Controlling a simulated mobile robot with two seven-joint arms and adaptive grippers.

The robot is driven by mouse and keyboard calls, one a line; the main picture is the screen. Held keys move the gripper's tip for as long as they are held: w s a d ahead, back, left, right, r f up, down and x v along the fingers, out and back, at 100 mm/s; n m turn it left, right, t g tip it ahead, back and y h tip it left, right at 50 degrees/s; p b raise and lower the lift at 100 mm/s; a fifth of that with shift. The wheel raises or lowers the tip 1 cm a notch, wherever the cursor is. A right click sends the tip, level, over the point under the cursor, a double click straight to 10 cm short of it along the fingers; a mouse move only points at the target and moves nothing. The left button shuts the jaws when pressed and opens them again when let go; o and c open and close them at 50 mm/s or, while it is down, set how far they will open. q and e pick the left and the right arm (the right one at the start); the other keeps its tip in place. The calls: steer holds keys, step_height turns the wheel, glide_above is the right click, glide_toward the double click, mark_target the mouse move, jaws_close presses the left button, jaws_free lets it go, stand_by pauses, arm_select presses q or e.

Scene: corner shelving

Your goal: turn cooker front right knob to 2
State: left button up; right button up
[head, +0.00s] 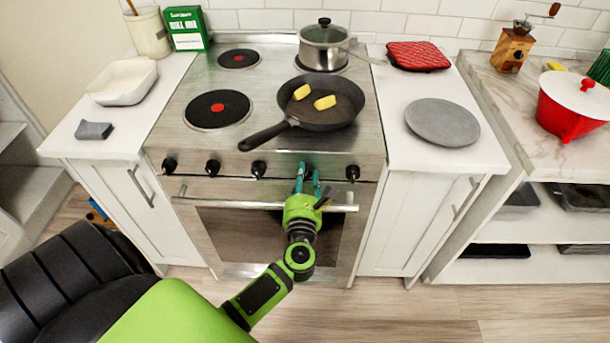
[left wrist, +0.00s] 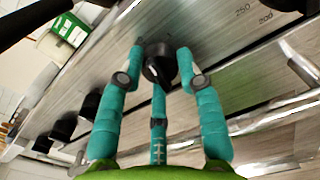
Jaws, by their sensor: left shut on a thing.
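The cooker (head: 215,140) stands in the middle of the head view with a row of black knobs on its front panel. My left gripper (head: 307,174) is at the second knob from the right and mostly hides it. In the left wrist view that black knob (left wrist: 160,64) sits between the teal fingers of my left gripper (left wrist: 161,62), which is shut on it. The mark it points to cannot be read. The rightmost knob (head: 352,173) and the left knobs (head: 212,168) are free. My right gripper is not in view.
The oven handle (head: 230,204) runs just below the knobs, close to my left gripper. A frying pan (head: 340,105) with yellow pieces stands on the front right burner, its handle pointing left. A lidded pot (head: 324,48) stands behind. A grey plate (head: 442,122) is on the right counter.

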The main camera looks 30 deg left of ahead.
arm_select(q)
steer(key=m+p, duration=0.2)
steer(key=m, duration=0.3)
steer(key=shift+r+p, duration=0.15)
steer(key=shift+p, duration=0.2)
steer(key=m+p, duration=0.2)
steer(key=m, duration=0.4)
steer(key=shift+p, duration=0.3)
steer(key=m+p, duration=0.3)
steer(key=m, duration=0.7)
steer(key=shift+p, duration=0.4)
steer(key=shift+m, duration=0.4)
steer(key=o, duration=1.2)
steer(key=shift+c, duration=0.2)
